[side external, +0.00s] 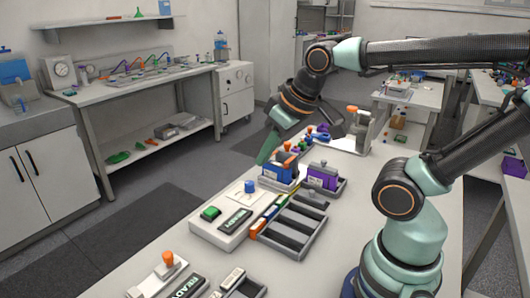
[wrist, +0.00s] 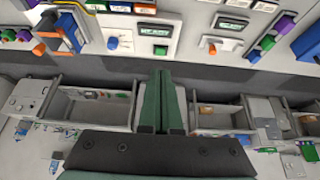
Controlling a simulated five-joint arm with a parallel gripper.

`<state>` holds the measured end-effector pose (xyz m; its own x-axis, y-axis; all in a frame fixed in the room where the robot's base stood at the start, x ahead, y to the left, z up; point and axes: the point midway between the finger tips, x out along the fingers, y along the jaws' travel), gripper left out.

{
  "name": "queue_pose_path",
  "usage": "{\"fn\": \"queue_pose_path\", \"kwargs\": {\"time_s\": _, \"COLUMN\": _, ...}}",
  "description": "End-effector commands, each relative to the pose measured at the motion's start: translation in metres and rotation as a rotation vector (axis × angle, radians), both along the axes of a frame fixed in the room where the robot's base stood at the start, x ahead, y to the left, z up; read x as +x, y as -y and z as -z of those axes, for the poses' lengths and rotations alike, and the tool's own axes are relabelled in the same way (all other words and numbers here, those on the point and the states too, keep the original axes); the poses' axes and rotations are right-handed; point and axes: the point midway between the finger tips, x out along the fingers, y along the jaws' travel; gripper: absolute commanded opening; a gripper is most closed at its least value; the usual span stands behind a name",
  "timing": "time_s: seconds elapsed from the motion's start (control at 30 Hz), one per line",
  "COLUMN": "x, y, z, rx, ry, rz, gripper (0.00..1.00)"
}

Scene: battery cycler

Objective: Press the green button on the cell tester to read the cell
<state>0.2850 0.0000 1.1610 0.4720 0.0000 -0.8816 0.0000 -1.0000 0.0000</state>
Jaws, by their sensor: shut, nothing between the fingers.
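The cell tester (side external: 223,238) is a pale box on the bench, left of center in the side view. It carries a green button (side external: 210,212), a dark display (side external: 236,220) and a blue knob (side external: 249,186). In the wrist view the green button (wrist: 160,50) shows just beyond my fingertips, below a lit display (wrist: 154,31) and right of the blue knob (wrist: 112,43). My gripper (side external: 262,161) is shut and empty, its green fingers pointing down, apart from the button. The closed fingers (wrist: 162,73) also show in the wrist view.
A second device with an orange knob (side external: 168,258) and a READY display (wrist: 232,30) is at the near end. The space left of the bench is open floor.

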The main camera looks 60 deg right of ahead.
Motion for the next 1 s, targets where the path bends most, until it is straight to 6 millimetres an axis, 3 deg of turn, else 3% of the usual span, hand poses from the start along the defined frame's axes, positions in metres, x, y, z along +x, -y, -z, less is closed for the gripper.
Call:
{"fn": "queue_pose_path", "kwargs": {"time_s": 0.63, "x": 0.006, "y": 0.000, "z": 0.002, "rx": 0.009, "ry": 0.007, "rz": 0.018, "gripper": 0.00}}
{"fn": "queue_pose_path", "kwargs": {"time_s": 0.77, "x": 0.025, "y": -0.001, "z": 0.009, "rx": 0.043, "ry": 0.030, "rz": 0.076, "gripper": 0.00}}
{"fn": "queue_pose_path", "kwargs": {"time_s": 1.0, "x": 0.078, "y": -0.003, "z": 0.032, "rx": 0.158, "ry": 0.115, "rz": 0.251, "gripper": 0.00}}
